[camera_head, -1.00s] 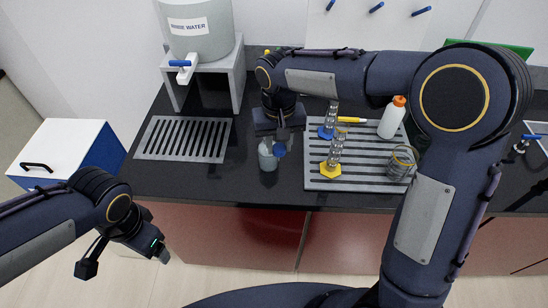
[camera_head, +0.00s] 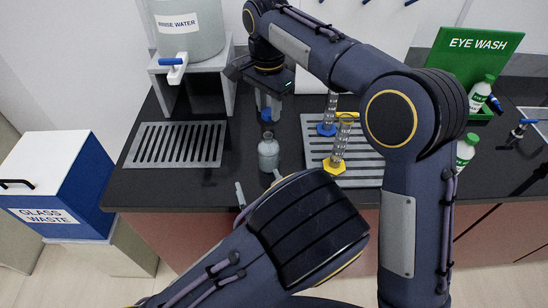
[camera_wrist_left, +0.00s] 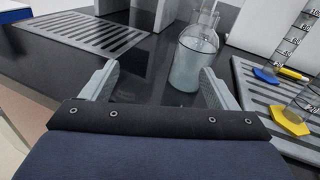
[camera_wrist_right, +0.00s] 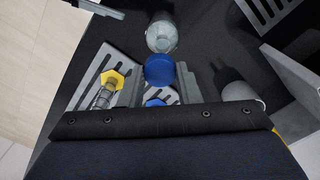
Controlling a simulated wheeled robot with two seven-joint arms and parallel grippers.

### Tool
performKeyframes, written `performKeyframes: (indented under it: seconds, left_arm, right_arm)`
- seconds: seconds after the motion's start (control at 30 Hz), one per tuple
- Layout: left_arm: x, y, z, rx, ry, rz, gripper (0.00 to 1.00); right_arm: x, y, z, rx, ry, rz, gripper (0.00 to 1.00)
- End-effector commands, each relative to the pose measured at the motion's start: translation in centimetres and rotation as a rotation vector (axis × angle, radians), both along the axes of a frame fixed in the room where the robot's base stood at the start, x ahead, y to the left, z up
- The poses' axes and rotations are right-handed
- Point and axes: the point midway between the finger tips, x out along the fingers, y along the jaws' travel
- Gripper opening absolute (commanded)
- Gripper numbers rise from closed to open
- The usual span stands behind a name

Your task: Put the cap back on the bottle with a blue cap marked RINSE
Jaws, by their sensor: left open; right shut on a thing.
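The grey bottle (camera_head: 268,153) stands upright and uncapped at the front of the black bench; no RINSE marking is readable. It also shows in the left wrist view (camera_wrist_left: 196,60) and the right wrist view (camera_wrist_right: 162,36). My right gripper (camera_head: 268,100) is shut on the blue cap (camera_head: 266,115), behind the bottle and apart from it. The cap shows between its fingers in the right wrist view (camera_wrist_right: 159,70). My left gripper (camera_head: 259,187) is open and empty in front of the bottle.
A slotted grey mat (camera_head: 372,165) to the right holds measuring cylinders with a yellow base (camera_head: 334,166) and a blue base (camera_head: 327,129). Another slotted mat (camera_head: 146,160) lies left. A rinse water tank (camera_head: 192,35) stands behind. A glass waste bin (camera_head: 52,168) is far left.

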Motion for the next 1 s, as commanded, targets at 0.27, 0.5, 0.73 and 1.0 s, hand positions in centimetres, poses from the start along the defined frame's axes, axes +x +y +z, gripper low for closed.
performKeyframes:
  seconds: [0.27,0.5,0.73,1.0]
  left_arm:
    - [-0.4,-3.6,-1.5,0.119,-0.039,-0.166,0.81]
    - [-0.4,-3.6,-1.5,0.119,-0.038,-0.167,0.81]
    - [0.7,-3.4,-1.6,0.116,-0.036,-0.163,0.81]
    - [5.4,-2.7,-1.6,0.117,-0.037,-0.161,0.81]
  right_arm:
    - [0.3,0.7,0.3,0.003,0.001,-0.063,0.09]
    - [0.3,0.6,0.3,0.004,0.000,-0.063,0.09]
    - [0.3,0.6,0.3,0.004,0.000,-0.063,0.09]
    - [0.3,0.6,0.3,0.004,0.000,-0.062,0.09]
